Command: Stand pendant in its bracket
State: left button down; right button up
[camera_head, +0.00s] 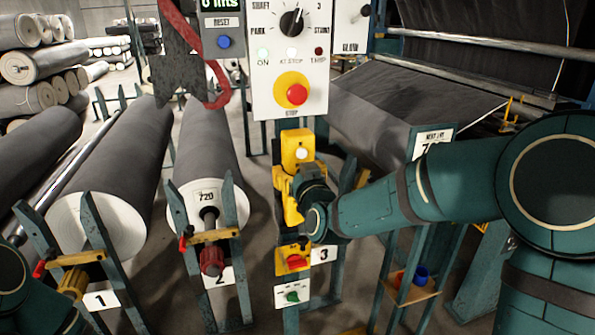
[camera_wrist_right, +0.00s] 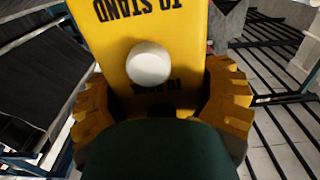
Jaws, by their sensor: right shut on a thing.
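The pendant (camera_head: 299,146) is a yellow box with a white button, in front of the post below the control panel. In the right wrist view the pendant (camera_wrist_right: 122,35) fills the middle, with black "TO STAND" lettering above its white button. My right gripper (camera_head: 290,192) has yellow fingers and is at the pendant's lower part. In the wrist view its fingers (camera_wrist_right: 165,100) lie on both sides of the pendant, shut on it. The bracket cannot be told apart; the gripper and pendant cover that part of the post.
The control panel (camera_head: 290,60) with a red stop button hangs just above. A yellow box with a red knob (camera_head: 295,261) and a white box with a green knob (camera_head: 293,296) are below. Large grey rolls (camera_head: 120,160) lie left on stands; a bin of dark fabric (camera_head: 375,125) is right.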

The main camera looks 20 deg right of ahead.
jog(key=shift+w+r, duration=0.1)
jog(key=shift+w, duration=1.35)
dwell(0.5)
jog(key=shift+f, duration=1.45)
jog(key=o, duration=1.3)
jog(key=shift+f, duration=0.15)
